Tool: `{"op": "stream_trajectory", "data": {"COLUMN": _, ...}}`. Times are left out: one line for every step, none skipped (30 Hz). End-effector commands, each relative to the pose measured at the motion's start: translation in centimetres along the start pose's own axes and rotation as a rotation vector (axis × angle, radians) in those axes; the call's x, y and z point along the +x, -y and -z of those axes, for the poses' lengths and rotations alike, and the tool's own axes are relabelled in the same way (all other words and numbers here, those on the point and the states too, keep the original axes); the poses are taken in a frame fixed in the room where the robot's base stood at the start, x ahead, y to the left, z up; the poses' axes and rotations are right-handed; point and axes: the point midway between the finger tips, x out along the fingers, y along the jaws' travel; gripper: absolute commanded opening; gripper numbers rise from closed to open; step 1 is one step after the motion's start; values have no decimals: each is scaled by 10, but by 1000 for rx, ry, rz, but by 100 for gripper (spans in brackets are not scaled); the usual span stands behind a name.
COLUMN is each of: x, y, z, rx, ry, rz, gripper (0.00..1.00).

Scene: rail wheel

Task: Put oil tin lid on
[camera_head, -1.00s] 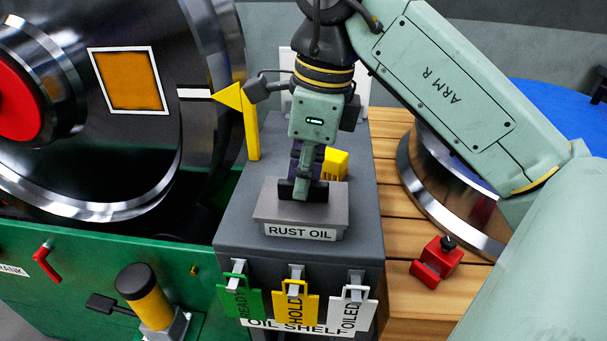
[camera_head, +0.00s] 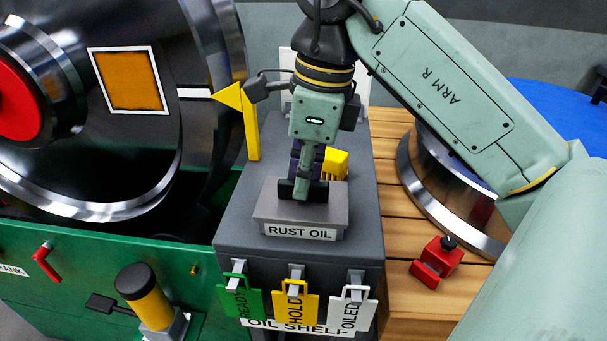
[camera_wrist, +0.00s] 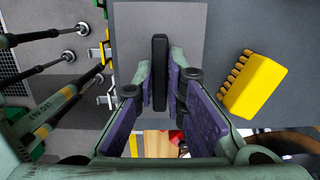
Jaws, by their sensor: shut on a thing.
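The oil tin, labelled RUST OIL (camera_head: 300,232), stands on top of the grey oil shelf cabinet. Its grey lid (camera_head: 335,213) sits over the tin and looks level; any small gap under it cannot be told. The lid also shows in the wrist view (camera_wrist: 135,40), with its dark bar handle (camera_wrist: 160,70) upright between my fingers. My gripper (camera_head: 304,188) points down over the lid and is shut on the handle; it shows in the wrist view too (camera_wrist: 164,88). The inside of the tin is hidden.
A yellow brush-like block (camera_head: 336,163) lies behind the tin, close to my gripper. Green, yellow and white tags (camera_head: 296,305) hang on the cabinet front. A yellow pointer (camera_head: 250,125) stands at the left, beside the large wheel (camera_head: 130,150). A red object (camera_head: 437,262) sits on the wooden bench.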

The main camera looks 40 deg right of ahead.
Motion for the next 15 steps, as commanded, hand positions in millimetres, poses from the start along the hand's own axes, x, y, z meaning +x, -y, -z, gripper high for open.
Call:
{"op": "stream_trajectory", "data": {"x": 0, "y": 0, "z": 0, "rx": -1, "ry": 1, "rz": 0, "gripper": 0}}
{"op": "stream_trajectory", "data": {"x": 0, "y": 0, "z": 0, "rx": -1, "ry": 2, "rz": 0, "gripper": 0}}
{"op": "stream_trajectory", "data": {"x": 0, "y": 0, "z": 0, "rx": 0, "ry": 2, "rz": 0, "gripper": 0}}
{"op": "stream_trajectory", "data": {"x": 0, "y": 0, "z": 0, "rx": 1, "ry": 1, "rz": 0, "gripper": 0}}
{"op": "stream_trajectory", "data": {"x": 0, "y": 0, "z": 0, "rx": 1, "ry": 1, "rz": 0, "gripper": 0}}
{"op": "stream_trajectory", "data": {"x": 0, "y": 0, "z": 0, "rx": 1, "ry": 1, "rz": 0, "gripper": 0}}
{"op": "stream_trajectory", "data": {"x": 0, "y": 0, "z": 0, "rx": 1, "ry": 1, "rz": 0, "gripper": 13}}
{"op": "stream_trajectory", "data": {"x": 0, "y": 0, "z": 0, "rx": 0, "ry": 1, "rz": 0, "gripper": 15}}
{"op": "stream_trajectory", "data": {"x": 0, "y": 0, "z": 0, "rx": 0, "ry": 0, "rz": 0, "gripper": 18}}
{"op": "stream_trajectory", "data": {"x": 0, "y": 0, "z": 0, "rx": 0, "ry": 0, "rz": 0, "gripper": 20}}
{"op": "stream_trajectory", "data": {"x": 0, "y": 0, "z": 0, "rx": 0, "ry": 0, "rz": 0, "gripper": 22}}
{"op": "stream_trajectory", "data": {"x": 0, "y": 0, "z": 0, "rx": 0, "ry": 0, "rz": 0, "gripper": 24}}
{"op": "stream_trajectory", "data": {"x": 0, "y": 0, "z": 0, "rx": 0, "ry": 0, "rz": 0, "gripper": 26}}
{"op": "stream_trajectory", "data": {"x": 0, "y": 0, "z": 0, "rx": 0, "ry": 0, "rz": 0, "gripper": 28}}
{"op": "stream_trajectory", "data": {"x": 0, "y": 0, "z": 0, "rx": 0, "ry": 0, "rz": 0, "gripper": 31}}
